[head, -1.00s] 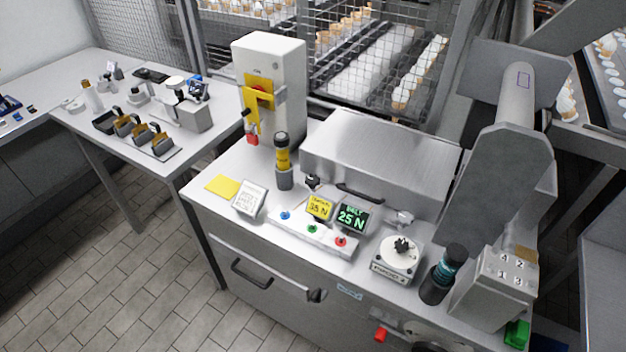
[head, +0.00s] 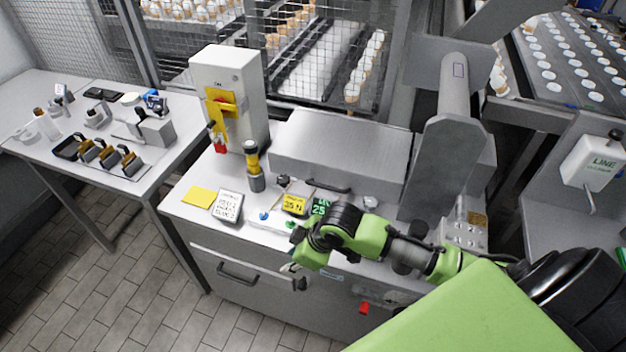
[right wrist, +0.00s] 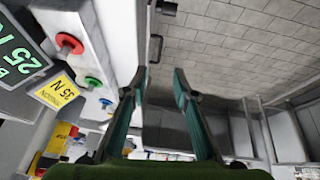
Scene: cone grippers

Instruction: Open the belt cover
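The belt cover (head: 340,150) is a closed grey metal box at the back of the machine top in the head view. A black bar handle (head: 325,186) runs along its lower front, with a dark knob (head: 284,181) at its left. The right latch area is partly hidden by my right arm. My right gripper (head: 291,267) is in front of the button panel, near the machine's front edge, apart from the cover. In the right wrist view the right gripper (right wrist: 159,75) has its two fingers apart with nothing between them. My left gripper is out of view.
A red button (right wrist: 68,43), a green button and a blue button sit beside two force displays. Mesh fencing closes the back.

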